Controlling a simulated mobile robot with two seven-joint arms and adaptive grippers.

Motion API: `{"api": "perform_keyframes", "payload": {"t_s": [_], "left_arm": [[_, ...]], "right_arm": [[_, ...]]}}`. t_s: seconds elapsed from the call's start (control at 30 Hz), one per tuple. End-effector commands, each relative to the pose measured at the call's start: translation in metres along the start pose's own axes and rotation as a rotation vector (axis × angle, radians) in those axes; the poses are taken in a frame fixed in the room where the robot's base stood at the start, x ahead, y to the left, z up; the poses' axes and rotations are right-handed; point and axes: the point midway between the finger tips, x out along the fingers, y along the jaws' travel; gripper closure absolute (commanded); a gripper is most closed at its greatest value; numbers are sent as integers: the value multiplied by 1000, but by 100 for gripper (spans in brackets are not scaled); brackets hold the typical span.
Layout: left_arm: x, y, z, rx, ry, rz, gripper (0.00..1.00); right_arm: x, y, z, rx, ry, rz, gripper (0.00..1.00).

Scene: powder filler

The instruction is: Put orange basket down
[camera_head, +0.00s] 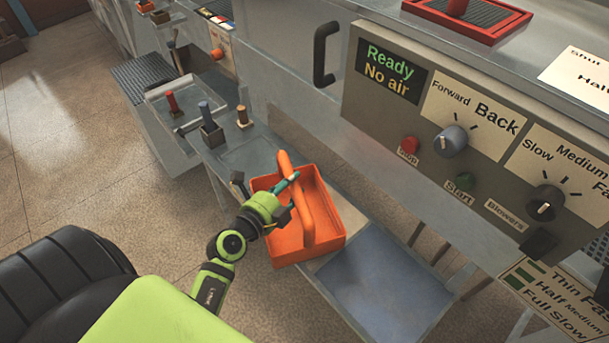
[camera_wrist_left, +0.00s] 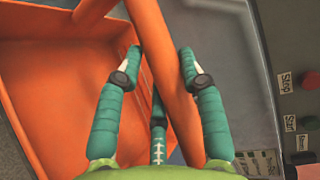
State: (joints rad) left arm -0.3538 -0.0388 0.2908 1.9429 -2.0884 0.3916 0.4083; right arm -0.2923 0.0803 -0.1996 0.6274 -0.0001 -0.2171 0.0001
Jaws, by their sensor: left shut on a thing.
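The orange basket (camera_head: 287,246) is an open box with an arched handle, in the middle of the head view. It is over the machine's low ledge, next to a blue-grey plate. I cannot tell whether its bottom touches the ledge. My left gripper (camera_head: 294,181) is shut on the basket's handle. In the left wrist view the teal fingers (camera_wrist_left: 168,70) lie on both sides of the orange handle (camera_wrist_left: 160,60), and the basket's inside (camera_wrist_left: 60,90) looks empty. My right gripper is in neither view.
The blue-grey plate (camera_head: 375,290) lies right of the basket. The control panel (camera_head: 450,130) with knobs and buttons rises behind it. Levers with red, blue and brown handles (camera_head: 208,115) stand on the ledge to the left. Open floor (camera_head: 80,150) lies at the left.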

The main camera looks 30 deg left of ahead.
Motion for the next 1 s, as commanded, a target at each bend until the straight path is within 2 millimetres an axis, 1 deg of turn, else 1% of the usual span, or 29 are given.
{"api": "perform_keyframes", "payload": {"t_s": [0.03,0.1,0.2,0.3,0.37,0.47,0.57,0.7,0.8,1.0], "left_arm": [[15,-5,1,-2,-2,-9,100],[32,-7,1,-1,-2,-8,100],[50,-9,1,0,-1,-6,100],[60,-11,2,0,-2,-4,100],[63,-12,2,-1,-1,-4,100],[65,-9,2,-1,-1,-2,100],[66,1,0,0,-1,-2,100],[69,17,-2,1,-1,-3,100],[70,24,-3,0,-1,-4,100],[70,21,-3,0,-2,-3,100]], "right_arm": [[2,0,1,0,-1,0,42],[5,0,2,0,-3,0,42],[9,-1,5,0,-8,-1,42],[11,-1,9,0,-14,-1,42],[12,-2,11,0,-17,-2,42],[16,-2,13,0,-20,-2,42],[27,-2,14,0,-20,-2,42],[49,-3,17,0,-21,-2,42],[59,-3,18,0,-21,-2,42],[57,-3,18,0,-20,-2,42]]}}
